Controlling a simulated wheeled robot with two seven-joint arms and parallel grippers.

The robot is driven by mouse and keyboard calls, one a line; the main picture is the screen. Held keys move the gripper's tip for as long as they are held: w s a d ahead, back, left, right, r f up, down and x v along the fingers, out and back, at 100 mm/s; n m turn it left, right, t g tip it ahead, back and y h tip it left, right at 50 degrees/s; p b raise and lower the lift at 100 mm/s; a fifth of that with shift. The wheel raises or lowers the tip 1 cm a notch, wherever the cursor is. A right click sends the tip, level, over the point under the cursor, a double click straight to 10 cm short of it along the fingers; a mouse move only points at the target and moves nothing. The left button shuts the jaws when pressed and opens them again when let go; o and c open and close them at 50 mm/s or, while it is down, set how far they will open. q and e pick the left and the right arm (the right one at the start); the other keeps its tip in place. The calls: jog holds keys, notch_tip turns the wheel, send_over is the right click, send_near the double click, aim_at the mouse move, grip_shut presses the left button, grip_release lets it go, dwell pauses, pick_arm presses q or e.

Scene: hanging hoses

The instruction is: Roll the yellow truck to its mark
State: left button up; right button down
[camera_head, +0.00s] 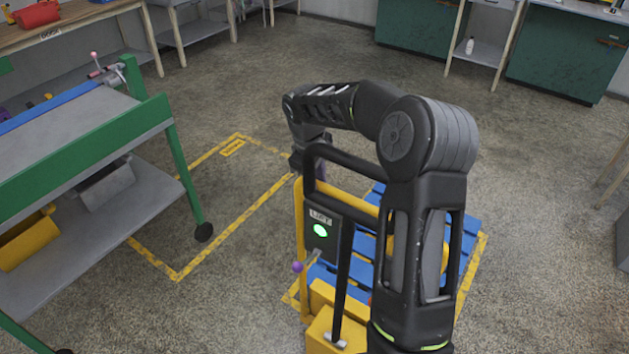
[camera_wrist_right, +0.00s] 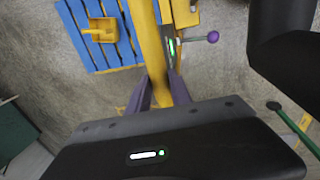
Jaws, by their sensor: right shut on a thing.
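The yellow truck (camera_head: 322,327) stands on the floor in front of me, with a yellow frame, a black handle and a dark panel marked LIFT with a lit green light. A lever with a purple knob (camera_head: 298,267) sticks out of its side. My right arm reaches over the truck. In the right wrist view my right gripper (camera_wrist_right: 159,92) is shut on a yellow bar of the truck (camera_wrist_right: 150,40), a purple finger on each side. Yellow tape outlines a floor rectangle (camera_head: 178,277) left of the truck. My left gripper is out of view.
A blue pallet (camera_head: 463,235) lies beyond the truck, inside more yellow tape; a yellow object (camera_wrist_right: 100,30) sits on it. A green-framed bench (camera_head: 95,160) stands at the left, its leg near the tape. Open floor lies behind and to the right.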

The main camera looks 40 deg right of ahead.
jog(key=shift+w+d, duration=0.2)
jog(key=shift+d, duration=0.3)
jog(key=c, duration=1.2)
grip_release()
jog(key=shift+o, duration=0.2)
jog(key=shift+a+r, duration=0.1)
jog(key=r, duration=0.2)
jog(key=a+r, duration=0.1)
jog(key=r, duration=0.4)
jog(key=shift+s+a+r+b, duration=0.2)
jog(key=shift+s+r+b, duration=0.1)
jog(key=shift+b, duration=0.1)
jog(key=shift+f, duration=0.1)
jog(key=shift+w, duration=0.1)
